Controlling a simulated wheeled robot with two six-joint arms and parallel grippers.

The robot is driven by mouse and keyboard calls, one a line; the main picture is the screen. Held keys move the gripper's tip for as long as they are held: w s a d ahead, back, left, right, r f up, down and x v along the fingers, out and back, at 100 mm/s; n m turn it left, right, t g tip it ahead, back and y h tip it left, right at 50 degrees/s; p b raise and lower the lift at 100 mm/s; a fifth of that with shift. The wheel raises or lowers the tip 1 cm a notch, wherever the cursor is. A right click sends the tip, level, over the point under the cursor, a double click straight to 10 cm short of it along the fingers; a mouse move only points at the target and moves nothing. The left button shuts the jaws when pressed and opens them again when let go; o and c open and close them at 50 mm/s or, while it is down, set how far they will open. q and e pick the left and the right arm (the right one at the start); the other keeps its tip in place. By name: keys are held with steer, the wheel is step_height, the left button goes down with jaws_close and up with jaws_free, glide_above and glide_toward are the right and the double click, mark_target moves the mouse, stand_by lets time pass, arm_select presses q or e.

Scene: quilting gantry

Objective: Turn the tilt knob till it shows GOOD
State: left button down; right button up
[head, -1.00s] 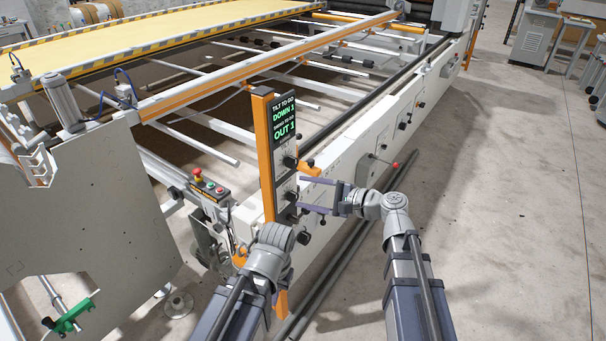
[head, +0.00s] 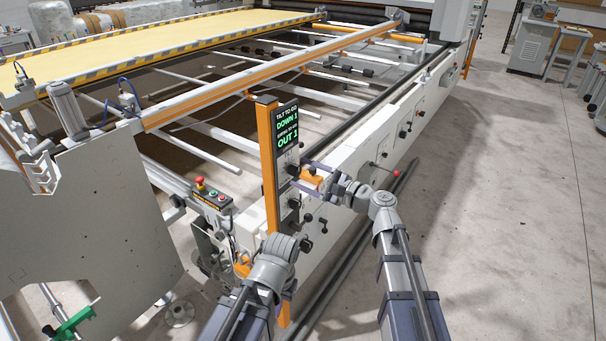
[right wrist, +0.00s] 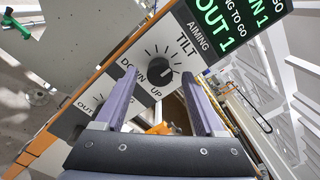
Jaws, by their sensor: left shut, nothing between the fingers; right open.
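The tilt knob (right wrist: 160,73) is a black round knob on a white dial plate marked TILT, with DOWN and UP below it. In the head view the tilt knob (head: 293,169) sits just under the dark display (head: 287,128), which reads DOWN 1 for tilt and OUT 1 for the line below. My right gripper (head: 303,174) is open in front of the plate. In the right wrist view the knob appears between its fingertips; I cannot tell whether they touch it. My left gripper (head: 279,248) is low beside the orange post, shut and empty, its fingers mostly hidden.
A second dial with OUT on it (right wrist: 99,98) is on the same panel below. The orange post (head: 265,165) carries the panel. A control box with a red button (head: 209,193) stands left. Open floor lies right.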

steer(key=shift+w+a, duration=0.2)
steer(key=shift+a, duration=0.1)
steer(key=shift+c, duration=0.3)
jaws_close()
